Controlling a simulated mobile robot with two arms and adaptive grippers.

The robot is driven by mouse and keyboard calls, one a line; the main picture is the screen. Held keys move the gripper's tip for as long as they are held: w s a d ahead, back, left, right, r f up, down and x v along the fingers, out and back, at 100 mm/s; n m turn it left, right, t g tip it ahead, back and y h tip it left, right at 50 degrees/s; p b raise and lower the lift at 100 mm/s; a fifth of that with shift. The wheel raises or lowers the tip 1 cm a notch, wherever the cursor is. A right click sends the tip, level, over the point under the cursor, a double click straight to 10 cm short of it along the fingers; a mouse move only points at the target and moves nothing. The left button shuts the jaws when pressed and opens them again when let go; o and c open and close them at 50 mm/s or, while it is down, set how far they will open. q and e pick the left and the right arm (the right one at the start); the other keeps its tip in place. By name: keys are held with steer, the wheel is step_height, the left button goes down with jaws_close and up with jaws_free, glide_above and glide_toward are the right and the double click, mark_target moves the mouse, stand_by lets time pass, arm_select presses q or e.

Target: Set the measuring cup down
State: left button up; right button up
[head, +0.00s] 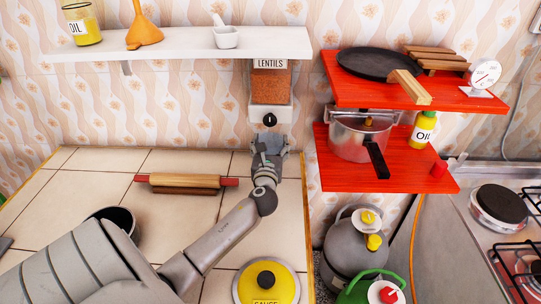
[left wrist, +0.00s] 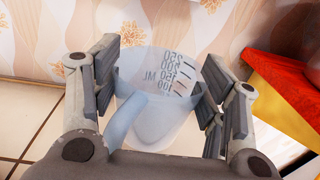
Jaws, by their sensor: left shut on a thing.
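The measuring cup (left wrist: 157,110) is translucent pale blue with dark ML markings. In the left wrist view it sits upright between the two fingers of my left gripper (left wrist: 160,95), which is shut on it. In the head view my left gripper (head: 268,147) is at the back of the tiled counter (head: 170,160), below the lentils dispenser (head: 270,82). The cup is mostly hidden there by the gripper. I cannot tell whether its base touches the counter. My right gripper is not in view.
A rolling pin (head: 185,183) lies left of my forearm. A yellow-lidded sauce pot (head: 267,284) stands at the front right. Red shelves (head: 400,92) with a pan and a pot stand close on the right. Bare tiles lie at the back left.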

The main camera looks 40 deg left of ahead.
arm_select(q)
step_height(320, 180, down, 4)
steer(key=shift+r+b, duration=0.15)
steer(key=shift+b, duration=0.3)
steer(key=shift+w+a+f, duration=0.1)
steer(key=shift+w+f, duration=0.05)
steer(key=shift+f, duration=0.1)
steer(key=shift+f, duration=0.15)
steer(key=o, duration=1)
steer(key=shift+o, duration=0.2)
steer(key=shift+r, duration=0.2)
steer(key=shift+v, duration=3.8)
